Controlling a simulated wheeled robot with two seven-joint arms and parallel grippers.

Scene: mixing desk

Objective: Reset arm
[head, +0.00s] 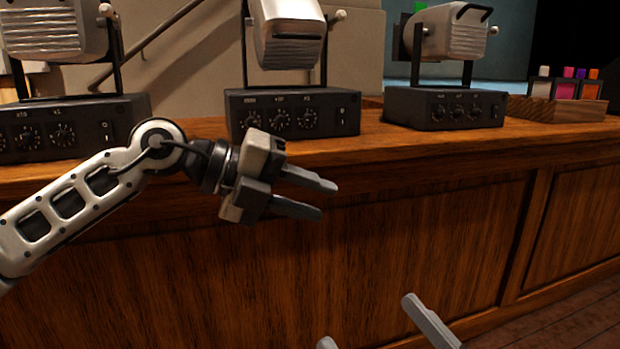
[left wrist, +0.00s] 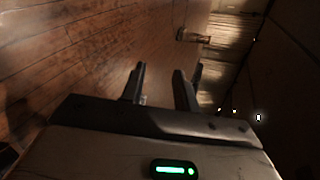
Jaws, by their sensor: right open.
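My left gripper (head: 328,200) hangs in front of the wooden desk (head: 400,220), below the front edge of its top. Its two fingers point right and stand apart with nothing between them. The left wrist view also shows the left gripper (left wrist: 159,69) with a gap between its fingers and wooden planks beyond. My right gripper (head: 368,322) shows only as two widely spaced fingertips at the bottom edge of the head view. It is open, and no object shows between the tips. The rest of it is out of the frame.
Machines with dark knobbed bases stand on the desk top: one left (head: 70,125), one in the middle (head: 290,115), one right (head: 445,107). The space before the right desk front is clear.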

